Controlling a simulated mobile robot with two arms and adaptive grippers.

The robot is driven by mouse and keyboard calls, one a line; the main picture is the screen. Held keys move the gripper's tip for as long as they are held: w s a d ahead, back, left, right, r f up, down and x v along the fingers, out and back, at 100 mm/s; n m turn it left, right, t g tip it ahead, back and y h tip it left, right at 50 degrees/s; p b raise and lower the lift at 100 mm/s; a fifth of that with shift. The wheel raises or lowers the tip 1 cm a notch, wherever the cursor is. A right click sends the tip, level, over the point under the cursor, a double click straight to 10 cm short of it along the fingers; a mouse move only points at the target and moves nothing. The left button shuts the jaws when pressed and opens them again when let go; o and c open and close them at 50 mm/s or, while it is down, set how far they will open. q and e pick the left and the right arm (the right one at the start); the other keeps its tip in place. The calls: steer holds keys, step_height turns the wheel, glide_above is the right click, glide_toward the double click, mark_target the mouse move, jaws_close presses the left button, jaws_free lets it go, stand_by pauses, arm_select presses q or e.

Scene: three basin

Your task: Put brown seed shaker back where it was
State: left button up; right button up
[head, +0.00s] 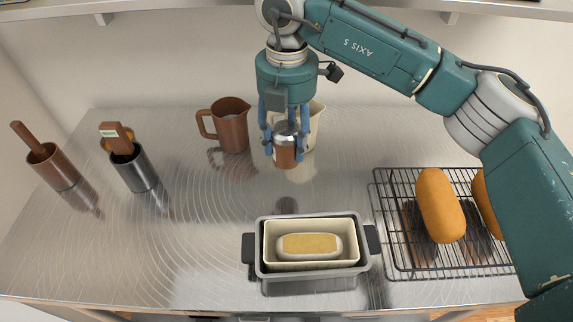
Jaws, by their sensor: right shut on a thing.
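The brown seed shaker (286,156) has a brown body and a silver top. My right gripper (286,143) points down with its blue fingers shut around the shaker. It holds the shaker upright, and the shaker looks to be above the steel counter (190,235). A cream pitcher (313,120) stands behind the shaker and is partly hidden by the gripper. My left gripper is not in view.
A brown pitcher (231,128) stands left of the shaker. A grey pan with side handles (262,272) holds a cream tin with dough at the front. Loaves (440,205) rest on a wire rack (391,228) at right. Utensil holders (137,172) stand at left. The left-front counter is clear.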

mark_target(286, 156)
step_height(286, 156, down, 5)
steer(key=shift+r+p, duration=0.1)
steer(key=shift+p, duration=0.3)
step_height(286, 156, down, 4)
steer(key=shift+p, duration=0.5)
steer(key=shift+f, duration=0.3)
steer(key=o, duration=1.2)
